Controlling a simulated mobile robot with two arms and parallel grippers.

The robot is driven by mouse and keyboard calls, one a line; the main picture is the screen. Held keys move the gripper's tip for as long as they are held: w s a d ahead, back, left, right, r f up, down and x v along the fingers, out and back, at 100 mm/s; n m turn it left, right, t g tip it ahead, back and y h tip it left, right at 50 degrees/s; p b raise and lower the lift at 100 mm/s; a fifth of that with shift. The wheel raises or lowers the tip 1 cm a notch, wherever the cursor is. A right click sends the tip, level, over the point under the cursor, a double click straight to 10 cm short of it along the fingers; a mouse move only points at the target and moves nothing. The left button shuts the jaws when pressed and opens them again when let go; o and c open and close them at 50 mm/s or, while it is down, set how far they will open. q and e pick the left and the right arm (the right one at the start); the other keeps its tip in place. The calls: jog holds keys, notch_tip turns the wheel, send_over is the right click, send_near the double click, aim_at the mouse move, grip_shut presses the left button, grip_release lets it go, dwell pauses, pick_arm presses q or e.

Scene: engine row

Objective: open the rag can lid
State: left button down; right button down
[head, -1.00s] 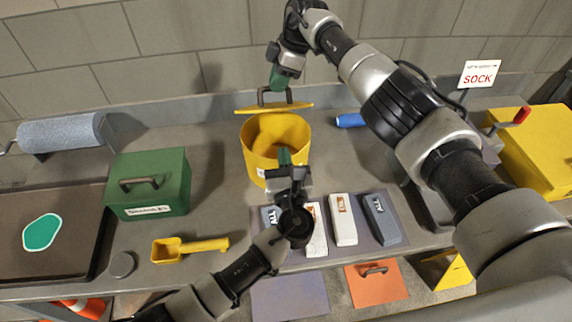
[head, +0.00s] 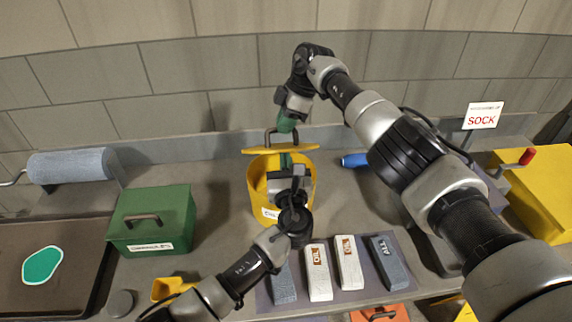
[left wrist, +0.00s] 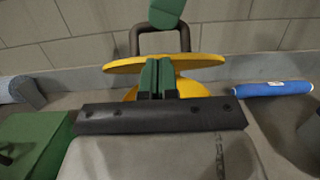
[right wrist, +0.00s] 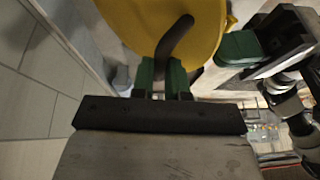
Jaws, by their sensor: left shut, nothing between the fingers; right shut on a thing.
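The yellow rag can (head: 256,190) stands on the bench, with my left arm across its front. Its yellow lid (head: 262,150) appears as a thin disc above the can's back rim. The lid's dark handle (left wrist: 135,42) shows in the left wrist view. My right gripper (head: 287,124) is shut on this handle, and the handle also shows in the right wrist view (right wrist: 173,45). My left gripper (head: 286,160) is shut and empty, with its green fingertips (left wrist: 159,78) just in front of the lid and over the can. I cannot tell whether they touch the lid.
A green box (head: 152,222) and a dark tray (head: 82,250) lie left. Grey and white bars (head: 348,262) sit on a mat in front. The wall is close behind.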

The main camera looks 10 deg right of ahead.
pick_arm(q)
jog(key=shift+w+r, duration=0.3)
jog(key=shift+r, duration=0.2)
pick_arm(e)
jog(key=shift+f, duration=0.25)
jog(key=c, duration=1.4)
grip_release()
jog(key=shift+o, duration=1.4)
jog(key=shift+w+f, duration=0.1)
jog(key=shift+w, duration=0.1)
pick_arm(q)
jog(key=shift+w+f, duration=0.2)
jog(key=shift+w, duration=0.1)
pick_arm(e)
jog(key=shift+w, duration=0.1)
